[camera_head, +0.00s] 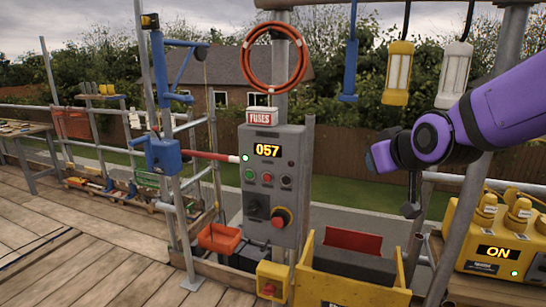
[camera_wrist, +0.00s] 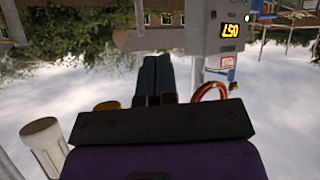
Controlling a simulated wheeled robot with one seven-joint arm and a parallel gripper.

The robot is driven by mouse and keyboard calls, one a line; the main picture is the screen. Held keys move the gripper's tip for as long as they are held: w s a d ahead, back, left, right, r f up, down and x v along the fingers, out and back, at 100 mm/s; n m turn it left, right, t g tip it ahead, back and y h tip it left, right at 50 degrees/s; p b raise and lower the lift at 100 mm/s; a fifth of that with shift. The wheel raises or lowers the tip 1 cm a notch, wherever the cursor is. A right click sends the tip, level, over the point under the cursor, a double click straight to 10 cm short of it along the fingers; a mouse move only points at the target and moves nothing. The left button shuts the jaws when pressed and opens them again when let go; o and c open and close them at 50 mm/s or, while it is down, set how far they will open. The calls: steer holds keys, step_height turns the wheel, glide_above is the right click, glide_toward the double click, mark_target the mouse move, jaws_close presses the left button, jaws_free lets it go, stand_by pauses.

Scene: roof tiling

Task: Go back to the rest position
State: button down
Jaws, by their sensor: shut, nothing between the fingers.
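My gripper (camera_wrist: 155,68) shows in the wrist view as two dark fingers side by side, shut with nothing between them. In the head view my purple arm reaches in from the right, and its dark end is in the air right of the grey control box (camera_head: 272,185). The fingers cannot be made out clearly there. The wrist view is upside down, with sky below, and the control box (camera_wrist: 205,45) stands beyond the fingers to the right. My gripper looks clear of the things around it.
The control box reads 057. A red hose coil (camera_head: 275,58) hangs above it. Yellow (camera_head: 397,72) and white (camera_head: 453,75) lamps hang near my arm, beside a scaffold pole (camera_head: 470,190). A yellow unit (camera_head: 500,238) reading ON stands at right. The wooden deck (camera_head: 90,262) at left has free room.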

steer(key=s+d+m+g+h, duration=0.1)
steer(key=s+d+m+g, duration=0.1)
steer(key=s, duration=0.9)
steer(key=s+d+r+m+g+h, duration=0.1)
steer(key=s+d+g, duration=0.3)
steer(key=s+d, duration=0.3)
steer(key=s, duration=0.5)
steer(key=shift+d+m, duration=0.15)
steer(key=shift+m, duration=0.25)
stand_by(1.4)
